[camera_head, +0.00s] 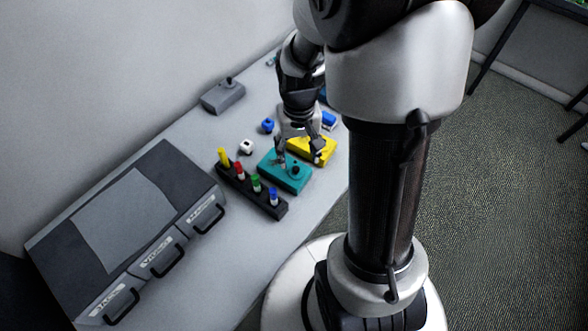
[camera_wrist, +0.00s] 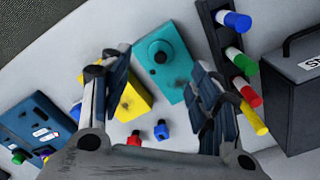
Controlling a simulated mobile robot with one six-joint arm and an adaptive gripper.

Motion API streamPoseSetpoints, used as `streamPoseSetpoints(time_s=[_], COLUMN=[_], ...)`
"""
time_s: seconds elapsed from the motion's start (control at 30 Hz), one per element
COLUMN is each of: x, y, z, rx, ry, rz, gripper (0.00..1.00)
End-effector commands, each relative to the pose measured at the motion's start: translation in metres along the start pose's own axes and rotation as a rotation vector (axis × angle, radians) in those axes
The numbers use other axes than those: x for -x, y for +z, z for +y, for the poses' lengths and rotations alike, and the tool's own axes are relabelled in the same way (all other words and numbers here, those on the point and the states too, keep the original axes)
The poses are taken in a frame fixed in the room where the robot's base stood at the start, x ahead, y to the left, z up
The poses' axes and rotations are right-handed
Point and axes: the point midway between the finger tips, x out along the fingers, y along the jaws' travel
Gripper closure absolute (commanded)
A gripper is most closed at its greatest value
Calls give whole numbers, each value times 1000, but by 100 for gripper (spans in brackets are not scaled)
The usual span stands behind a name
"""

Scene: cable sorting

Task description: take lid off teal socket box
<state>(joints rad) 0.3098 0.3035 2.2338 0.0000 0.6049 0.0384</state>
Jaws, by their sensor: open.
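No lid seam can be made out. My gripper (camera_head: 300,157) is open and empty, pointing down over the teal box and the neighbouring yellow box. In the wrist view my gripper (camera_wrist: 160,64) has its fingers spread to either side of the teal box. Whether a finger touches the box is unclear.
The yellow box (camera_head: 322,155) stands close behind the teal box. A black rack (camera_head: 246,193) with several coloured pegs stands close in front. A grey drawer cabinet (camera_head: 190,190) fills the near left.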

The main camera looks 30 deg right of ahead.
Motion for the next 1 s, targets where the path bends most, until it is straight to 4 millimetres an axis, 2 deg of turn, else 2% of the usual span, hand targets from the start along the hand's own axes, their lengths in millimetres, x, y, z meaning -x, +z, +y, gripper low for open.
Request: streamPoseSetpoints(time_s=[0.03,0.1,0.37,0.7,0.93,1.0], x=[-12,-20,-34,-79,-79,-79], y=[1,0,-1,-5,-6,-6], z=[0,0,-1,-2,-2,-2], rx=[0,0,1,1,1,1], ry=[0,0,0,0,0,0], rz=[-3,-2,-1,-1,1,1], gripper=[44,44,44,44,44,48])
